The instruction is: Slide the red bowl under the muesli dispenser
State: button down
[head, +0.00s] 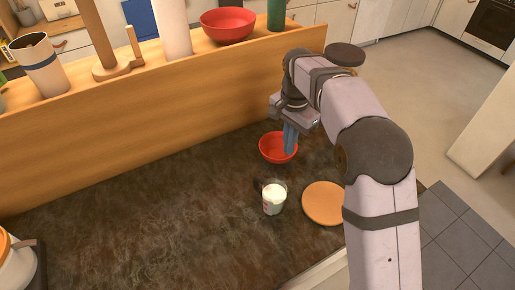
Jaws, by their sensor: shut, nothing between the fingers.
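A small red bowl (270,153) stands upright on the dark counter, close to the wooden back panel. My gripper (290,150) is shut and points down at the bowl's right side. Its fingers overlap the bowl's right rim and hide part of it. I cannot tell whether they touch the bowl or are inside it. A second, larger red bowl (228,25) stands on the wooden ledge above. I cannot make out a muesli dispenser for sure in this view.
A glass with white contents (274,198) and a round wooden board (324,203) lie in front of the bowl. A white vessel with an orange top (14,262) is cut off at lower left. The counter's left middle (130,215) is clear. The ledge holds several items.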

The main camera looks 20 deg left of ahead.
jog(key=a+m+p, duration=0.1)
jog(key=a+m, duration=0.1)
jog(key=a, duration=1.1)
jog(key=shift+s+r+m, duration=0.15)
jog(key=shift+r+m, duration=0.25)
jog(key=shift+r, duration=0.05)
notch_tip(320, 180, down, 9)
jog(key=p, duration=0.2)
jog(key=shift+f+p, duration=0.1)
jog(key=shift+p, duration=0.3)
jog(key=shift+w+d+f+p, duration=0.25)
jog(key=shift+w+d+p, duration=0.7)
jog(key=shift+d, duration=0.05)
jog(key=shift+w+d+f+p, duration=0.1)
jog(key=shift+w+d+p, duration=0.2)
jog(key=shift+w+d, duration=0.15)
jog(key=shift+w+d, duration=0.1)
send_over(276, 156)
jog(key=shift+w+b, duration=0.1)
jog(key=shift+b, duration=0.25)
jog(key=shift+d, duration=0.1)
